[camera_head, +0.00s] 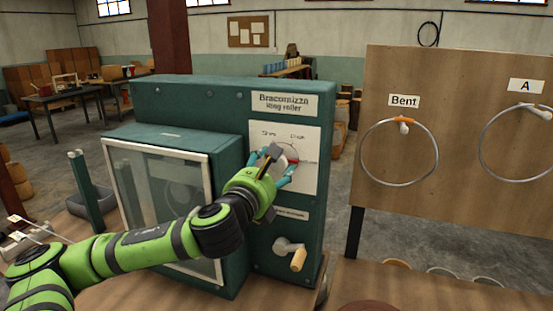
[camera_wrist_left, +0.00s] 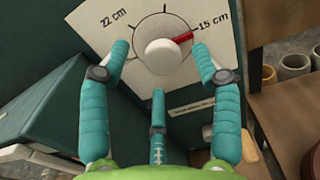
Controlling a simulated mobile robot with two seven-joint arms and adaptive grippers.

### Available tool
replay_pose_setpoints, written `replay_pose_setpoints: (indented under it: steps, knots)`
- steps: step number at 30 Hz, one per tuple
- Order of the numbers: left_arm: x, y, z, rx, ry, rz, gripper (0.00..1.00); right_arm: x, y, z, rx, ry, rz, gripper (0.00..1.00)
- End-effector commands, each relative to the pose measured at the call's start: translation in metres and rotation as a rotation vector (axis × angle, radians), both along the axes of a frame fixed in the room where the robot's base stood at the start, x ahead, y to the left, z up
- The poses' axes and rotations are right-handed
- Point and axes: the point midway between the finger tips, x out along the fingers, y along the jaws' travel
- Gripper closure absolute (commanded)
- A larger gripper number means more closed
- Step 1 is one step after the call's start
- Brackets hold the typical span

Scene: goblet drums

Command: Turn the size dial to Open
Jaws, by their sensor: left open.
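The size dial is a pale round knob (camera_wrist_left: 164,55) with a red pointer (camera_wrist_left: 184,39) on a white plate (camera_head: 309,140) of the green ring roller (camera_head: 190,95). In the left wrist view the red pointer is aimed close to the "15 cm" label; a "22 cm" label is at the upper left. I cannot read an "Open" label. My left gripper (camera_head: 284,170) is in front of the dial. Its teal fingers (camera_wrist_left: 160,68) are open and spread around the knob, with no clear grip on it. In the head view the gripper partly hides the dial. My right gripper is not in view.
A crank with a wooden handle (camera_head: 298,259) sticks out below the dial. A glazed guard (camera_head: 170,190) projects on the left of the machine. A wooden board (camera_head: 452,130) with metal rings hanging on it, labelled "Bent" and "A", stands at the right.

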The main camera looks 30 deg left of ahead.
Motion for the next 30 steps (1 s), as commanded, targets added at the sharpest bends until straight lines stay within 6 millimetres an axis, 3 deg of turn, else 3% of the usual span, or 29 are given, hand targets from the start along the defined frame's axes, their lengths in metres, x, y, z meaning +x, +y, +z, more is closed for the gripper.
replay_pose_setpoints:
  steps: [6,15,16,20,30]
  knots:
    - [0.022,0.005,0.001,-0.001,0.001,0.000,0.36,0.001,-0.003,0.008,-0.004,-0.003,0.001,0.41]
    - [0.026,0.006,-0.001,0.001,0.000,0.000,0.36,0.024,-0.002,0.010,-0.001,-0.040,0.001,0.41]
    - [0.026,0.006,-0.001,0.000,0.000,0.000,0.40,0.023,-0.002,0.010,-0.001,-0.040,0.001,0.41]
    - [0.025,0.006,0.000,0.000,0.000,0.000,0.91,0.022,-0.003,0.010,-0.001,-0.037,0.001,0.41]
    - [0.025,0.006,0.002,-0.002,-0.007,0.000,0.91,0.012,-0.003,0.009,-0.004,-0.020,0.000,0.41]
